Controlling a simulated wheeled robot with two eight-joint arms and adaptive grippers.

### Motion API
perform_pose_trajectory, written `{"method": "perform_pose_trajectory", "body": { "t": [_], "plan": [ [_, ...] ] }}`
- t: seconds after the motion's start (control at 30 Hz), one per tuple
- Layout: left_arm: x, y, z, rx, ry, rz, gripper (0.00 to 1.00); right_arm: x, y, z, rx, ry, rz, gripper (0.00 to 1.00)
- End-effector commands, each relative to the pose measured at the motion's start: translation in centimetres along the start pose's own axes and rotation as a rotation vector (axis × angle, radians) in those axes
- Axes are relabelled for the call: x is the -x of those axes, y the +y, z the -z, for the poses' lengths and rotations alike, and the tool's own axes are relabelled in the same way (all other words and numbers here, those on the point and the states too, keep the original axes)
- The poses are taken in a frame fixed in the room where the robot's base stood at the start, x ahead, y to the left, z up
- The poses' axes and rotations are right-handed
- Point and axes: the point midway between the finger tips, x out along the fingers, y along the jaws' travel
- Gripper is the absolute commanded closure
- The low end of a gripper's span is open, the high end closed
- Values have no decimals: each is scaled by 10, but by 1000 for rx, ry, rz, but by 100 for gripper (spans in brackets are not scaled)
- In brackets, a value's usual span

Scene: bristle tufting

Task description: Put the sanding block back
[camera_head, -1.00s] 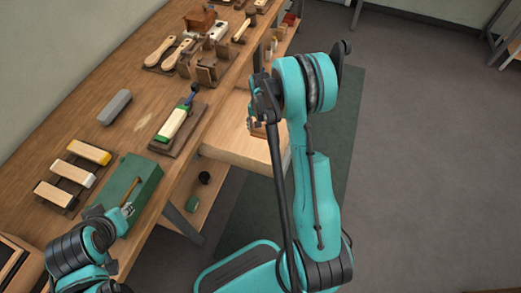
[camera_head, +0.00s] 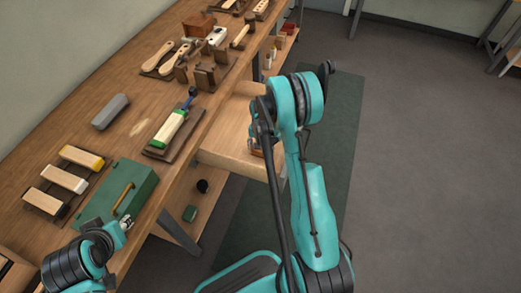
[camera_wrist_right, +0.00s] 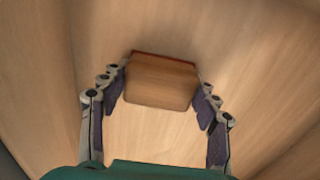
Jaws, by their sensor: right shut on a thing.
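The sanding block (camera_wrist_right: 160,82), a wooden block with a reddish-brown edge, sits between the fingers of my right gripper (camera_wrist_right: 160,92) in the right wrist view. The gripper is shut on it, over a pale wooden surface. In the head view my right gripper (camera_head: 257,147) is at the open drawer (camera_head: 226,155) on the bench's front side, mostly hidden behind my arm. Whether the block touches the drawer floor I cannot tell. My left gripper (camera_head: 127,222) is beside the green box (camera_head: 100,195) at lower left; its fingers are too small to read.
A lower shelf (camera_head: 185,190) lies under the bench. Open floor is on the right.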

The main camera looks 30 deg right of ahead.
Motion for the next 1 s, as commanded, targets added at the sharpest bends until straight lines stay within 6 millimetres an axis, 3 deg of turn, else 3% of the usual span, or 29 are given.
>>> {"method": "perform_pose_trajectory", "body": {
  "t": [0.07, 0.1, 0.17, 0.57, 1.0],
  "plan": [
    [0, 0, 0, 0, 0, 0, 68, -3, 0, 0, 0, 0, 0, 81],
    [0, 0, 0, 0, 0, 0, 68, -2, 0, 0, 0, 0, 0, 28],
    [0, 0, 0, 0, 0, 0, 68, -2, 0, 0, 0, 0, 0, 18],
    [2, 0, 1, 0, 0, 0, 68, 6, 0, 0, 0, 0, 0, 18],
    [32, 0, 23, 0, 0, 0, 68, 97, 0, 0, 0, 0, 0, 18]
  ]
}}
